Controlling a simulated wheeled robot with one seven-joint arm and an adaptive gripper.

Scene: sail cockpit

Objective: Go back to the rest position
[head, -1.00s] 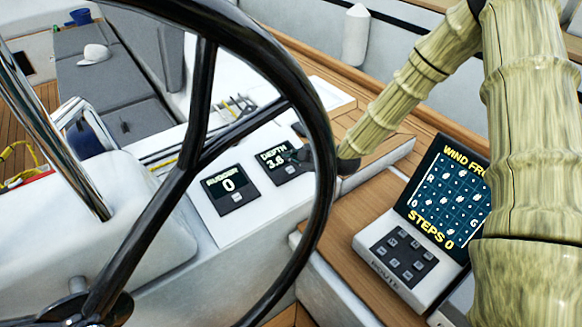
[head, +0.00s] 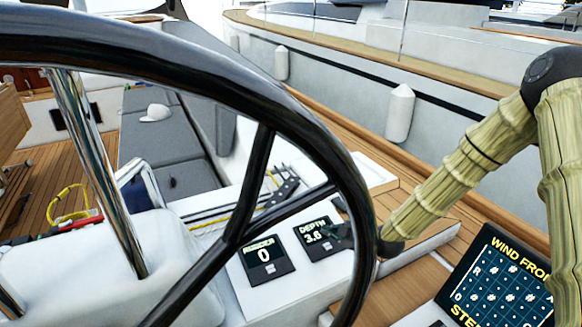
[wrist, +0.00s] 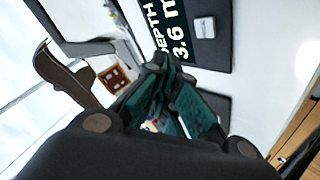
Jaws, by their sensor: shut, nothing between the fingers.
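My gripper (wrist: 167,78) is shut and empty in the wrist view, its dark fingers together close to the depth display (wrist: 186,32). In the head view, my gripper (head: 341,232) is partly hidden behind the black steering wheel (head: 361,215). It sits at the right edge of the depth display (head: 318,238), which reads 3.6. I cannot tell whether the fingers touch the panel. My bamboo-textured arm comes in from the right, bent at a dark joint.
The rudder display (head: 265,258) reads 0, left of the depth display. A wind and route plotter (head: 503,280) stands at lower right, near my arm. A white fender (head: 400,113) hangs on the neighbouring boat. A white cap (head: 156,113) lies on the grey seat.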

